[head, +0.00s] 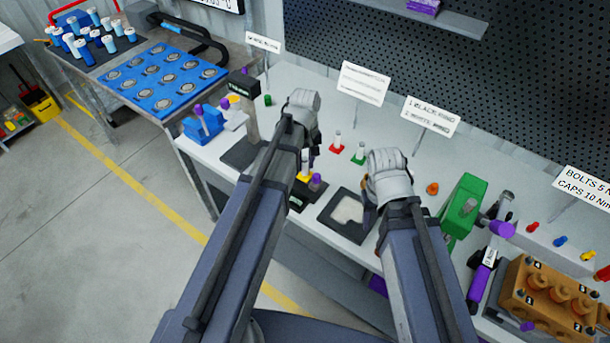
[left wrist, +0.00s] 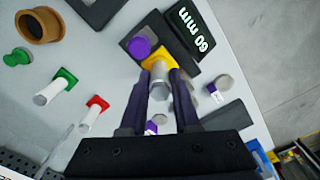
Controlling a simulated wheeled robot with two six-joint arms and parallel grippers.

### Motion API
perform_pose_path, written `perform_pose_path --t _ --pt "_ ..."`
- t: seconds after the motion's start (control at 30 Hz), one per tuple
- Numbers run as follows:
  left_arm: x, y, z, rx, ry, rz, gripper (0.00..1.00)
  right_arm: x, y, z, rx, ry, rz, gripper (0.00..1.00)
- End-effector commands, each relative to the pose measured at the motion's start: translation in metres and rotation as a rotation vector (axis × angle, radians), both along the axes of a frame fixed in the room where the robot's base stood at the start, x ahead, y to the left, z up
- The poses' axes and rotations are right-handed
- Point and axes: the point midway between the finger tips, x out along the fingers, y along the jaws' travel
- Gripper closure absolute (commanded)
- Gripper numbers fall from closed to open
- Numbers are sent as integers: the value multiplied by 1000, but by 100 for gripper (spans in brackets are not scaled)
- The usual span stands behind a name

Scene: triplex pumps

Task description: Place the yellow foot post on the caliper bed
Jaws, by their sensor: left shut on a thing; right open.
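The yellow foot post (head: 304,173) has a yellow square foot and a pale metal post. My left gripper (head: 308,158) is shut on its post, shown closely in the left wrist view (left wrist: 160,92). The yellow foot (left wrist: 155,54) is at the dark caliper (left wrist: 128,38), beside a purple knob (left wrist: 140,47). The caliper bed is partly hidden by the foot, and I cannot tell whether they touch. The caliper's black display (left wrist: 190,28) shows a reading in mm. My right gripper (head: 370,203) is open and empty beside a black tray with a pale pad.
Red (head: 336,146) and green (head: 360,152) foot posts stand behind the caliper. The black tray (head: 330,219) is to its right. A green block (head: 463,205) and a brown pump block (head: 548,300) stand further right. A dark pad (head: 243,154) lies left.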

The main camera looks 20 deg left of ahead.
Motion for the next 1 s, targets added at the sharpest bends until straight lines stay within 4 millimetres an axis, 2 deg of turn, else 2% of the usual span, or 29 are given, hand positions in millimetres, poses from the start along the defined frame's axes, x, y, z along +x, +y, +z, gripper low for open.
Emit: perform_pose_path --t 0.17,0.43,0.87,0.9,1.0 --pt "0 0 -6 0 0 0 100 0 0 -6 0 0 0 50" --pt "0 0 -37 0 0 0 100 0 0 -37 0 0 0 50" --pt "0 0 -40 0 0 0 100 0 0 -40 0 0 0 50" --pt "0 0 -39 0 0 0 68 0 0 -39 0 0 0 50" --pt "0 0 -39 0 0 0 56 0 0 -39 0 0 0 50"
